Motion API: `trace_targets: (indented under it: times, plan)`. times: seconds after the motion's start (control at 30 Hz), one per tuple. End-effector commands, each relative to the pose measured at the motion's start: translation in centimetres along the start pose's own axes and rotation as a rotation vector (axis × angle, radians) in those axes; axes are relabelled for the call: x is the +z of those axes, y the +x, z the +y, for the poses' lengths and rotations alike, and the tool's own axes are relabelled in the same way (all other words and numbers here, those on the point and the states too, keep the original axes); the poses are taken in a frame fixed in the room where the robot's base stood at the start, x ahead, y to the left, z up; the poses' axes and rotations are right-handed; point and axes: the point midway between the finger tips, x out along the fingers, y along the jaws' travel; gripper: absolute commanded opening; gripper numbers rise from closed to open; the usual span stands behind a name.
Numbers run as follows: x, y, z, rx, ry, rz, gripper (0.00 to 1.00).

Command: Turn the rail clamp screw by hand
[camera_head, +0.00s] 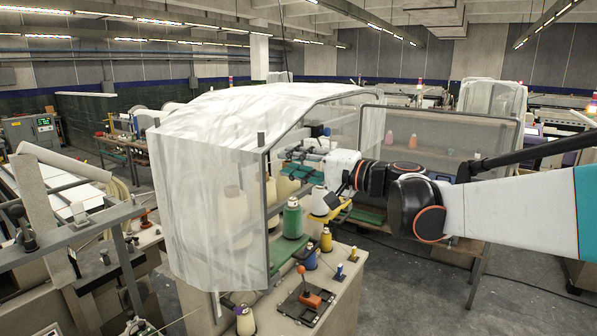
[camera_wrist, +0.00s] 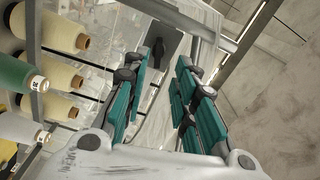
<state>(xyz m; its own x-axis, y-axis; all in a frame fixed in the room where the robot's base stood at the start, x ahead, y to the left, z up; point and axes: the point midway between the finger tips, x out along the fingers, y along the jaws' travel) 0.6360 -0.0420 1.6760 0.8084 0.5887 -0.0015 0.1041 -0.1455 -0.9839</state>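My gripper (camera_wrist: 163,68) is open in the wrist view, with teal-padded fingers apart on the left and right. Between and beyond the fingertips is a dark knob-like part (camera_wrist: 157,52) on a grey metal plate (camera_wrist: 178,48) beside a rail (camera_wrist: 205,30). It looks like the rail clamp screw, and the fingers do not visibly touch it. In the head view my gripper (camera_head: 298,160) reaches left into the framed creel at the frame's open side. I cannot make out the screw there.
Cream cones (camera_wrist: 62,75) and a green cone (camera_wrist: 20,72) stand close to the gripper's left in the wrist view. The head view shows a translucent cover (camera_head: 215,190), a green cone (camera_head: 292,218), and an orange-handled tool (camera_head: 310,298) on the table below.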

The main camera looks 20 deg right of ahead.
Motion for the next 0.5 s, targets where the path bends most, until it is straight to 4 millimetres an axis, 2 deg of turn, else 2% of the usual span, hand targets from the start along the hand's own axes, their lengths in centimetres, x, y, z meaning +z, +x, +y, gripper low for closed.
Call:
trace_targets:
  times: [0.17,0.5]
  plan:
    - [0.3,0.8,-0.2,-0.003,0.003,0.002,0.26]
    - [0.3,4.4,-0.2,-0.002,0.002,-0.001,0.26]
